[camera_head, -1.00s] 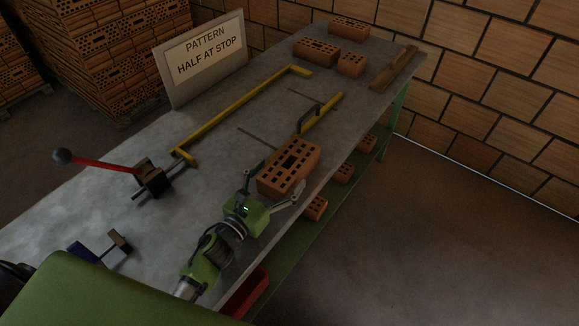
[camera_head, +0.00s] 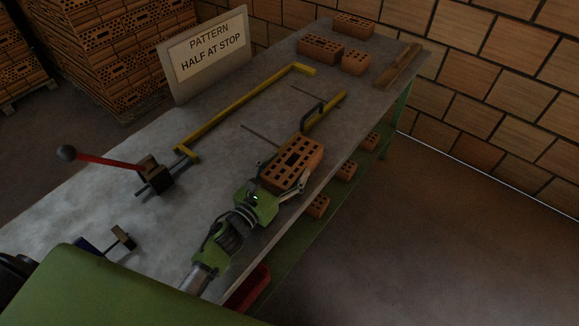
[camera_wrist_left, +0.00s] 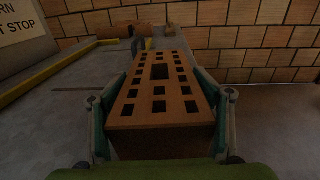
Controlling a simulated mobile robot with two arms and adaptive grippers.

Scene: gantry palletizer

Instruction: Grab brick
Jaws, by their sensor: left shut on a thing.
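A perforated orange brick (camera_head: 293,163) lies on the grey table near its right edge. My left gripper (camera_head: 279,178) is shut on its near end, with one finger along each long side. In the left wrist view the brick (camera_wrist_left: 160,92) fills the middle, between the two fingers of the left gripper (camera_wrist_left: 162,118). The brick appears to rest on the table; I see no clear gap beneath it. My right gripper is not in view.
A yellow stop bar with a dark handle (camera_head: 325,112) is just beyond the brick. A yellow L-shaped rail (camera_head: 240,112) and a red-handled lever (camera_head: 110,162) are to the left. Several bricks (camera_head: 320,47) and a wooden piece (camera_head: 398,67) are at the far end. A sign (camera_head: 207,55) stands behind.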

